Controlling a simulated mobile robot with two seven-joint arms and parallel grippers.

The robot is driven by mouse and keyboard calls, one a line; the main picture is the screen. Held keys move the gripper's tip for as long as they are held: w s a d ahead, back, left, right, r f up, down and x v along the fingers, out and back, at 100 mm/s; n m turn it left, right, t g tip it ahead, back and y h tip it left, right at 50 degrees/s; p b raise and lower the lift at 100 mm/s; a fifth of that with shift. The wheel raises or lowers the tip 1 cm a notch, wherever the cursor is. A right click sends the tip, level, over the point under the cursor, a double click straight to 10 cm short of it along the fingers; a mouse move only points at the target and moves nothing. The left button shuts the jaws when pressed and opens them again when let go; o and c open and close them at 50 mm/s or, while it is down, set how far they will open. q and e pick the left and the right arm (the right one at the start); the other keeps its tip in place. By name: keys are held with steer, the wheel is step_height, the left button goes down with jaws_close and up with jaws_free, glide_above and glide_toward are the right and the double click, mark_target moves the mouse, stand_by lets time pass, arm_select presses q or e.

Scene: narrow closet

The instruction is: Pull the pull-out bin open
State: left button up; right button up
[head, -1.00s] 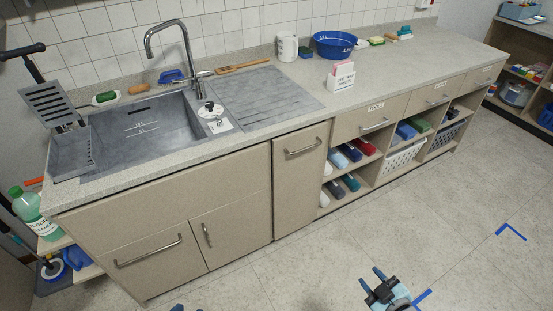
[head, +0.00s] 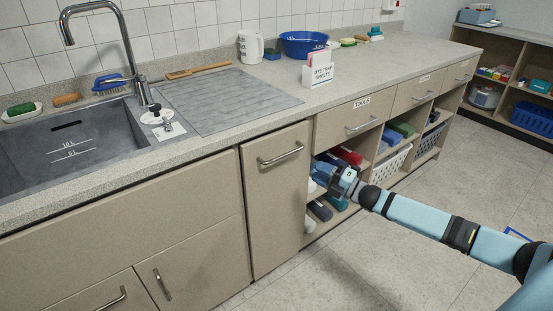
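The pull-out bin is most likely the tall narrow beige front (head: 275,205) right of the sink cupboard, closed flush with its neighbours. Its horizontal metal bar handle (head: 281,154) is near the top and in plain view. My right gripper (head: 321,171) is to the right of the handle and a little lower, in front of the open shelves, with its fingers pointing left. Its two blue fingers look apart, with nothing held between them. It does not touch the handle. My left gripper is not in view.
A drawer labelled TOOLS (head: 345,118) is above the open shelves, which hold coloured rolls and a white basket (head: 390,165). A grey stone-look worktop (head: 215,145) runs above the fronts. The tiled floor (head: 300,275) before the bin is clear.

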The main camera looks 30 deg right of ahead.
mark_target(285, 155)
steer(key=b+x, duration=0.2)
steer(key=x, duration=1)
steer(key=shift+w+a, duration=0.1)
steer(key=shift+a, duration=0.05)
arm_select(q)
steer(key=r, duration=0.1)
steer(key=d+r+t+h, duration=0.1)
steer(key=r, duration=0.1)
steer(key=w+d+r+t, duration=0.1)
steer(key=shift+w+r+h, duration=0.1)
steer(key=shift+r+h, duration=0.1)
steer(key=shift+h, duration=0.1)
arm_select(e)
jaws_close()
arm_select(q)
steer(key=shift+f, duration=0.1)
